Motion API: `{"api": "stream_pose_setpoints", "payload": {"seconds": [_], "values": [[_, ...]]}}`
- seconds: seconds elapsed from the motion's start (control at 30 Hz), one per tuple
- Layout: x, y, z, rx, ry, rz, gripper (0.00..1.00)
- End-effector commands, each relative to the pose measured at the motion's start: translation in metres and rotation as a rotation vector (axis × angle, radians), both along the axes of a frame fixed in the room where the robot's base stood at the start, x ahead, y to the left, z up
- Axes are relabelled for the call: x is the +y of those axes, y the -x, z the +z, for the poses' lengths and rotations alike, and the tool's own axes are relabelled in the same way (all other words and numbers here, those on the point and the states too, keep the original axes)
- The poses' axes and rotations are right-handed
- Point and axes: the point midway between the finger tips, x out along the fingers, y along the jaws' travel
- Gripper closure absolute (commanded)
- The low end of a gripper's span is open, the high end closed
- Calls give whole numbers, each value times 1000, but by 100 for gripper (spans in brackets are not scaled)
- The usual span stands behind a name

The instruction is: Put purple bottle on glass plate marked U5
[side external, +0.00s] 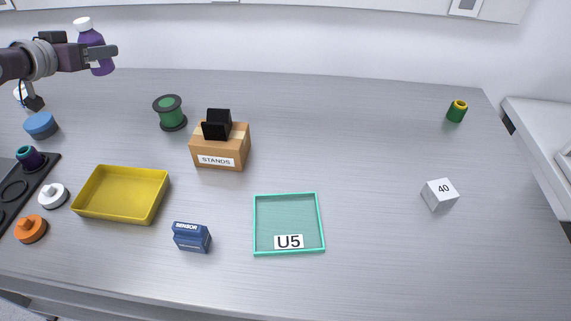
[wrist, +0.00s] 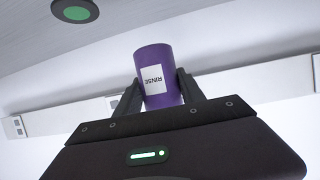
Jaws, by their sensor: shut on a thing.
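The purple bottle (side external: 92,42) has a white cap and is held upright, slightly tilted, high above the back left of the table in the side view. In the wrist view the purple bottle (wrist: 157,75) shows a white label reading RINSE. My gripper (side external: 102,52) is shut on the bottle; in the wrist view both fingers of my gripper (wrist: 158,92) press its sides. The glass plate marked U5 (side external: 289,212) lies flat on the table, front of centre, with a teal rim and a white U5 label. It is empty and well away from my gripper.
A cardboard STANDS box (side external: 218,147) with black pieces, a green spool (side external: 171,113), a yellow tray (side external: 120,194) and a blue SENSOR box (side external: 191,237) stand left of the plate. A white cube marked 40 (side external: 439,195) and a green-yellow cylinder (side external: 457,111) stand right.

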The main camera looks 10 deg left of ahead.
Motion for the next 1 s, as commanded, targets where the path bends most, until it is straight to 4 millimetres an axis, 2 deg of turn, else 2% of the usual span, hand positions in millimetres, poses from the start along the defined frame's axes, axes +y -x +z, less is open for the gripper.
{"api": "stream_pose_setpoints", "payload": {"seconds": [0.23,0.37,0.47,0.57,0.6,0.7,0.8,0.9,1.0], "values": [[-63,6,-3,-2,1,-146,100],[-118,18,-5,-2,2,-278,100],[-170,34,-7,-3,2,-407,100],[-232,62,-7,-4,1,-569,100],[-256,75,-8,-3,3,-638,100],[-314,113,-7,-2,3,-807,100],[-357,150,-5,-4,3,-950,100],[-387,180,-3,-3,3,-1056,100],[-407,203,-2,-3,3,-1135,100]]}}
